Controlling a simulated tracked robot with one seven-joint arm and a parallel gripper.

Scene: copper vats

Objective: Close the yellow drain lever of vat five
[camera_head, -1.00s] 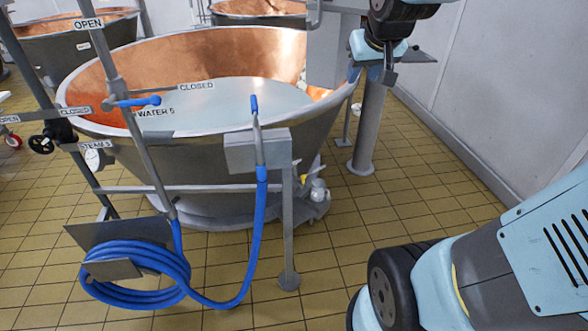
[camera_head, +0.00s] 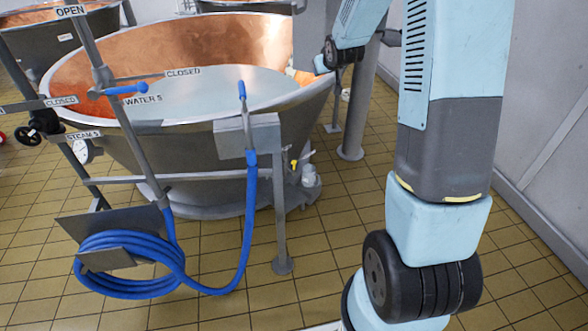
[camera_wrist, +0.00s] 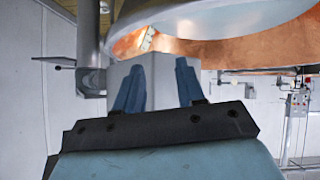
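Vat five (camera_head: 190,150) is a large steel vat with a copper inside, holding pale liquid, in the middle left of the head view. Its small yellow drain lever (camera_head: 294,165) shows low on the vat's right side, beside a white fitting. Its exact angle is too small to tell. My gripper shows in the wrist view (camera_wrist: 158,86), with two blue fingers apart and nothing between them. In the head view I cannot make out the fingers; my arm rises to the right of the lever. The lever is not seen in the wrist view.
A blue hose (camera_head: 130,262) hangs coiled on a stand in front of the vat. A grey box on a post (camera_head: 280,215) stands just left of the lever. A thick grey column (camera_head: 357,115) stands behind. A wall (camera_head: 540,120) bounds the right; tiled floor lies between.

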